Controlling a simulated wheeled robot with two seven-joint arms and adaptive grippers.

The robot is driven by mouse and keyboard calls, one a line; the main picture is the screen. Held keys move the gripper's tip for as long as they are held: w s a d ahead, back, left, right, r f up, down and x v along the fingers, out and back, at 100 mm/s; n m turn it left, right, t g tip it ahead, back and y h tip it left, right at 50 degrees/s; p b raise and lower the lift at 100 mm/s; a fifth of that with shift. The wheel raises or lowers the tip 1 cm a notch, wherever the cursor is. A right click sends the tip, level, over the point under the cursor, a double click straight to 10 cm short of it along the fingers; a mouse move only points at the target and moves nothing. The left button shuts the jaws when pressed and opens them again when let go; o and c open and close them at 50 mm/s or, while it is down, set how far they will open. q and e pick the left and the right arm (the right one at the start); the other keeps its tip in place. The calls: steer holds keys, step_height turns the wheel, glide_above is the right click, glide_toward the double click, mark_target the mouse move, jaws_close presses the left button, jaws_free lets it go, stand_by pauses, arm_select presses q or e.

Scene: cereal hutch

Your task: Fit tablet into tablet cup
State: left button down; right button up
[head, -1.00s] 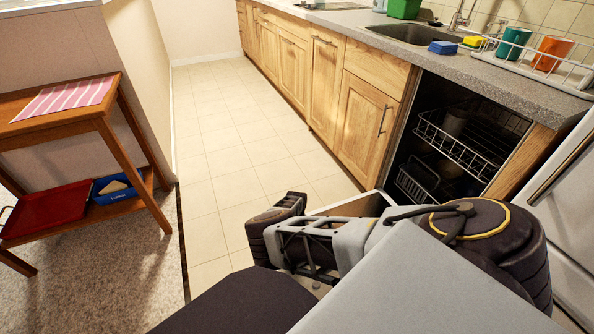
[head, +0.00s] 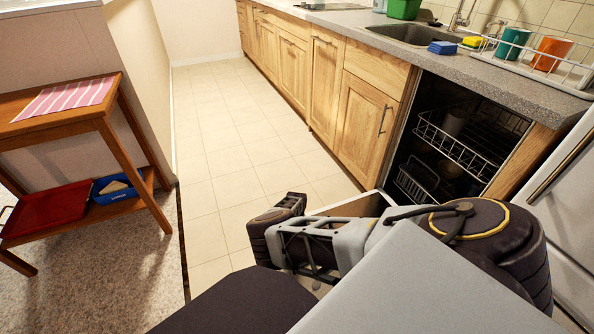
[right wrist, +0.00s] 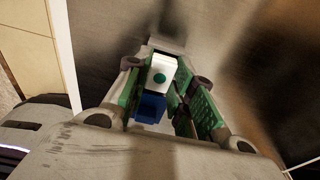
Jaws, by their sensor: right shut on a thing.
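In the right wrist view, my right gripper (right wrist: 161,92) has green-padded fingers. It is shut on a small tablet (right wrist: 160,76) with a white face, a green dot and a blue part below it. A plain grey surface lies beyond the fingertips. I cannot tell whether the tablet touches it. No tablet cup can be made out in either view. In the head view, my own arm covers the lower right, in front of the open dishwasher (head: 470,140). My left gripper is not in view.
The dishwasher's upper wire rack (head: 458,147) and a lower basket (head: 417,188) show inside the cavity. A worktop (head: 440,72) with a sink runs above. A wooden cart (head: 108,128) stands at the left. The tiled floor (head: 228,140) between is clear.

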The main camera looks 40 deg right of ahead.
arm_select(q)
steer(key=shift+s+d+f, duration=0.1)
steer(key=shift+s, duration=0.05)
arm_select(e)
steer(key=shift+s+a+f, duration=0.1)
steer(key=shift+s+f, duration=0.05)
steer(key=shift+f, duration=0.05)
steer(key=o, duration=0.9)
steer(key=shift+f, duration=0.1)
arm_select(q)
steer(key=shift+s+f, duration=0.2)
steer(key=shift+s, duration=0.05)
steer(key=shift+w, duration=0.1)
arm_select(e)
steer(key=shift+w+r, duration=0.15)
steer(key=shift+r, duration=0.55)
steer(key=shift+w+r, duration=0.15)
steer(key=shift+r, duration=0.55)
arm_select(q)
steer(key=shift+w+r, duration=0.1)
arm_select(e)
step_height(320, 180, up, 9)
steer(key=shift+w+d, duration=0.4)
steer(key=shift+d, duration=0.05)
